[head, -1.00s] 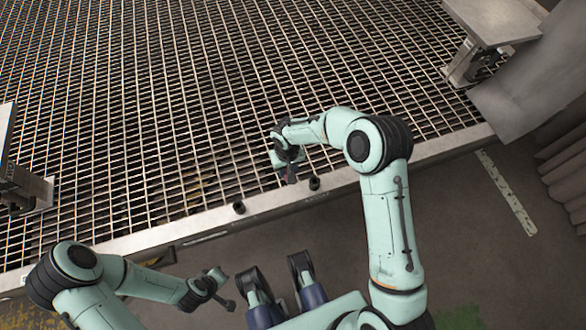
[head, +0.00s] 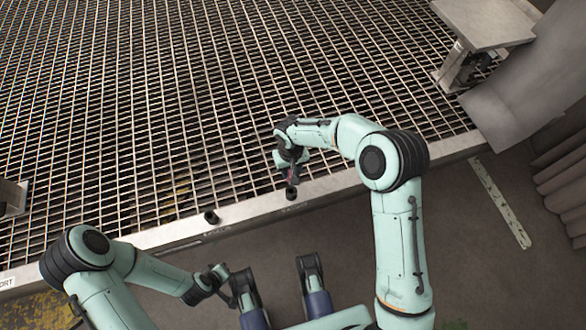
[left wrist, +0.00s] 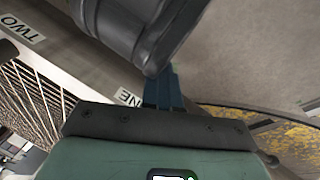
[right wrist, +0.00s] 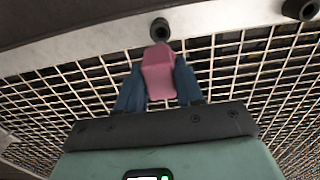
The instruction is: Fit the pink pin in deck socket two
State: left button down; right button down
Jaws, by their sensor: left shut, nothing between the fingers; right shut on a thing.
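The pink pin (right wrist: 158,72) is between the blue fingers of my right gripper (right wrist: 158,88), which is shut on it. In the head view the pin (head: 292,174) shows small and dark at my right gripper (head: 291,170), just behind a dark round deck socket (head: 291,193). By the labels' order this is socket two. In the right wrist view its open mouth (right wrist: 160,27) lies just past the pin's end, apart in the picture; the height gap is unclear. My left gripper (left wrist: 165,92) is shut and empty, away from the deck, low in the head view (head: 224,293).
Another dark socket (head: 211,217) stands to the left on the same metal edge beam (head: 250,208). Labels TWO (left wrist: 22,28) and ONE (left wrist: 128,97) show in the left wrist view. Open grating (head: 150,100) lies behind. A metal pedestal (head: 480,25) stands at far right.

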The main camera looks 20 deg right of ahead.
pick_arm(q)
jog(key=shift+a, duration=0.1)
pick_arm(e)
jog(key=shift+f, duration=0.1)
